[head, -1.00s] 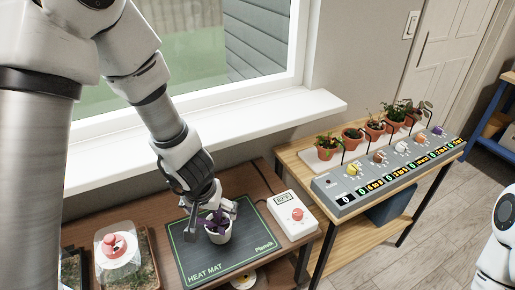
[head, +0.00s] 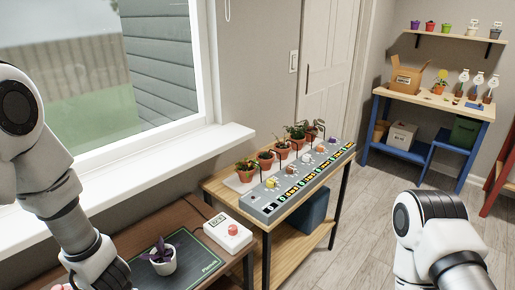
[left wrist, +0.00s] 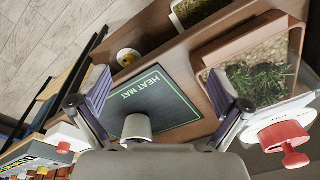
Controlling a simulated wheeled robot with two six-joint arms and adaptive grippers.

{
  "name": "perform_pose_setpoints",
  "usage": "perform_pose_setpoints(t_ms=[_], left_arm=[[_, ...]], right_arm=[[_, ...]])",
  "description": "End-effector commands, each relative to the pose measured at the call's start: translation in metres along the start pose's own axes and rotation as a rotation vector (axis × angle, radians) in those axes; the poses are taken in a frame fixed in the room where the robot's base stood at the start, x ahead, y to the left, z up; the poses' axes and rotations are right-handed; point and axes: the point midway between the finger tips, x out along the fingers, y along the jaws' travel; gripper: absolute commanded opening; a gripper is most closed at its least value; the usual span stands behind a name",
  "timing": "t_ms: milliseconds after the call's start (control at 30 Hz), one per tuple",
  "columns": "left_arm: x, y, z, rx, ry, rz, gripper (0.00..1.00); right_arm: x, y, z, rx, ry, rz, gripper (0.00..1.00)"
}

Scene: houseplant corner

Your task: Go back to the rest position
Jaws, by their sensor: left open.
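My left gripper (left wrist: 160,98) is open and empty in the left wrist view, with its two fingers wide apart. Below it, a white pot (left wrist: 137,127) stands on the dark heat mat (left wrist: 165,90). In the head view the purple-leaved plant in its white pot (head: 163,266) stands upright on the mat (head: 205,256), apart from my left arm. My left arm comes down at the left edge of the head view, and its gripper is out of that frame. My right arm shows at the lower right; its gripper is hidden below the frame.
A white controller with a red knob (head: 228,232) lies by the mat. Terracotta pots (head: 265,160) stand behind a grey control panel (head: 300,180) on a wooden table. A lidded terrarium (left wrist: 262,75) and a red-knobbed dome (left wrist: 285,142) lie near my left gripper. Floor (head: 365,225) is clear.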

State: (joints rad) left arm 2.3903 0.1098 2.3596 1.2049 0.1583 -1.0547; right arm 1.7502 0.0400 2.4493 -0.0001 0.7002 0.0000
Motion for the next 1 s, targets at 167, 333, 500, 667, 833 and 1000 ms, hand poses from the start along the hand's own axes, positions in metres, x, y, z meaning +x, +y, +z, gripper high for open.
perform_pose_setpoints(t_ms=[167,333,500,667,833,1000], left_arm=[[0.044,-0.009,0.049,0.104,-0.141,-0.044,1.0],[0.088,-0.027,0.108,0.253,-0.272,-0.103,1.0],[0.13,-0.041,0.17,0.395,-0.332,-0.123,1.0],[0.149,-0.02,0.177,0.4,-0.217,-0.025,1.0],[0.151,0.005,0.159,0.281,-0.103,0.072,1.0],[0.151,0.005,0.159,0.281,-0.103,0.072,1.0]], right_arm=[[0.0,0.0,0.0,0.0,-0.001,0.0,0.4],[-0.001,0.0,0.001,0.0,-0.001,0.0,0.4],[-0.001,0.0,0.0,0.0,-0.001,0.0,0.4],[-0.001,0.0,0.001,0.0,-0.001,0.0,0.4],[-0.001,0.0,0.001,0.0,-0.001,0.0,0.4],[-0.001,0.0,0.001,0.0,-0.001,0.0,0.4]])
